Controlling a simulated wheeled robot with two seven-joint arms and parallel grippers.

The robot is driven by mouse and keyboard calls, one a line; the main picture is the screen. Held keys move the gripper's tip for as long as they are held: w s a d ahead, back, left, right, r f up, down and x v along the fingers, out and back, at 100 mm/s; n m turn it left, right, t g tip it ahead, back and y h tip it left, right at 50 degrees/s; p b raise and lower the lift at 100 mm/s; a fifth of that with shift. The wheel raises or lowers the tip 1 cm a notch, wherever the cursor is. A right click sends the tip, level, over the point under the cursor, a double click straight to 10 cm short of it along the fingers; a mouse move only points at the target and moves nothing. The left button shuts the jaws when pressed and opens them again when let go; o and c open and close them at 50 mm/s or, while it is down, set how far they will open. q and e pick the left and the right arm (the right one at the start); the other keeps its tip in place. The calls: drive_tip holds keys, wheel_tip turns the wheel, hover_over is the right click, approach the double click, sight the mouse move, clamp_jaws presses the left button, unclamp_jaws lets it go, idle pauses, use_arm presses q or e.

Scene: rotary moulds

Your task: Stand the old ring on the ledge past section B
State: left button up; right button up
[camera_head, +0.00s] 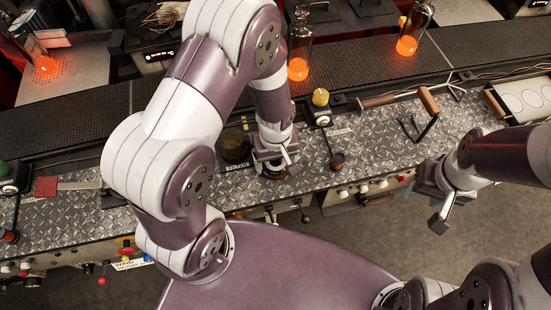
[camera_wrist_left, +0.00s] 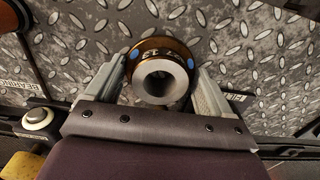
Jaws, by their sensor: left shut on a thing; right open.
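My left gripper (camera_head: 277,165) is shut on a ring (camera_wrist_left: 160,72) with a copper-brown face, blue dots, partly legible lettering and a grey bored centre. In the left wrist view the ring sits between the two fingers (camera_wrist_left: 160,90), over metal tread plate. In the head view the gripper covers most of it, and I cannot tell whether it touches the plate. My right gripper (camera_head: 440,203) is open and empty, in front of the bench's right part. I cannot make out section B or the ledge by any readable mark.
The tread-plate bench (camera_head: 240,190) runs across the view. A dark round piece (camera_head: 235,147), a yellow button (camera_head: 320,97), a small dark red cup (camera_head: 338,160) and a wooden-handled tool (camera_head: 428,101) are near the left gripper. Glowing orange bottles (camera_head: 298,66) stand behind.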

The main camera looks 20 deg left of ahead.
sight(276, 165)
use_arm(q)
drive_tip(key=shift+f, duration=0.1)
drive_tip(key=o, duration=1.1)
wheel_tip(276, 165, up, 12)
drive_tip(key=f, duration=0.1)
drive_tip(key=s+a+r+m, duration=0.1)
drive_tip(key=m, duration=0.1)
drive_tip(key=s+a+r+m+t, duration=0.1)
drive_tip(key=m, duration=0.1)
drive_tip(key=s+a+r+m, duration=0.1)
drive_tip(key=s+a+m, duration=0.1)
drive_tip(key=m, duration=0.1)
drive_tip(key=shift+s, duration=0.1)
